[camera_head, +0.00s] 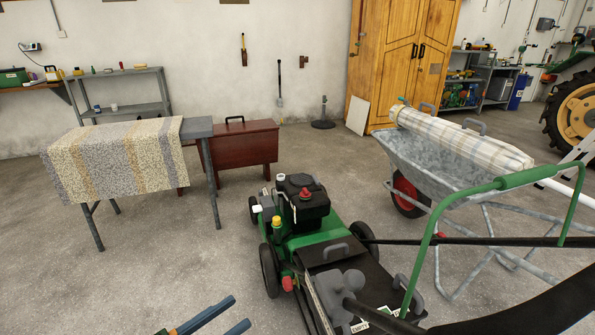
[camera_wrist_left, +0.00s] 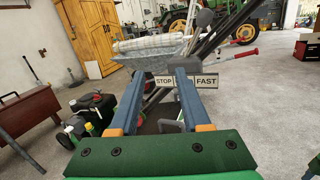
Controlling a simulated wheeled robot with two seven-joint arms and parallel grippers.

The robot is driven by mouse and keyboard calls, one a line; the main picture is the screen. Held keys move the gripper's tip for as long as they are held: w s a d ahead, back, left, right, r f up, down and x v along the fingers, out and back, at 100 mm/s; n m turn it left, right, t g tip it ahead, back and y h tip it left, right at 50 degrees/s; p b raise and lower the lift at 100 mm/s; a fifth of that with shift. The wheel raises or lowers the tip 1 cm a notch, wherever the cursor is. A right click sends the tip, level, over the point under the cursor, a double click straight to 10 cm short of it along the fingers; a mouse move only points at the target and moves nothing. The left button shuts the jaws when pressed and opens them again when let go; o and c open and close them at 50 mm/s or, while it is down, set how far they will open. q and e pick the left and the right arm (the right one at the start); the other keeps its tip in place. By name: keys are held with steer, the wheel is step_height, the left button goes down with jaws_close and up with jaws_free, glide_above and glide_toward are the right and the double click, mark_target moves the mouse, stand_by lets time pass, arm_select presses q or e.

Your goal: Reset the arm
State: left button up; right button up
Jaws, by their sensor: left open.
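My left gripper (camera_head: 241,310) shows at the bottom of the head view as two blue fingers. In the left wrist view the fingers of my left gripper (camera_wrist_left: 160,76) stand apart with nothing held between them. A green and black lawn mower (camera_head: 305,225) stands on the floor beyond the fingers, and its engine shows at the left of the wrist view (camera_wrist_left: 92,112). STOP and FAST labels (camera_wrist_left: 206,83) show beyond the fingertips.
A grey wheelbarrow (camera_head: 440,165) with a rolled cloth (camera_head: 465,137) stands at the right. A table draped with a patterned cloth (camera_head: 115,160) and a red-brown chest (camera_head: 240,145) stand at the left. Bare concrete floor (camera_head: 150,265) lies between the table and the mower.

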arm_select(q)
steer(key=w+a+f+n+t+y, duration=0.1)
steer(key=a+f+n+y, duration=0.5)
steer(key=f+n, duration=0.45)
steer(key=w+a+f+n+t+y, duration=0.15)
steer(key=a+f+n+y, duration=0.4)
steer(key=f+n, duration=0.55)
steer(key=s+a+f+n+g+y, duration=0.25)
steer(key=s+f+n+g, duration=0.35)
steer(key=f+n, duration=0.5)
steer(key=s+d+f+n+g, duration=0.25)
steer(key=s+f+n, duration=0.2)
steer(key=s, duration=0.35)
steer(key=s+d+f+n+g, duration=0.25)
steer(key=s+f, duration=0.25)
steer(key=s, duration=0.4)
steer(key=s+d+f+n+g, duration=0.25)
steer(key=s+f+n, duration=0.2)
steer(key=s, duration=0.35)
step_height(320, 180, up, 16)
steer(key=a+p, duration=0.1)
steer(key=p, duration=1.4)
steer(key=shift+n+y+p, duration=0.3)
steer(key=shift+p, duration=0.05)
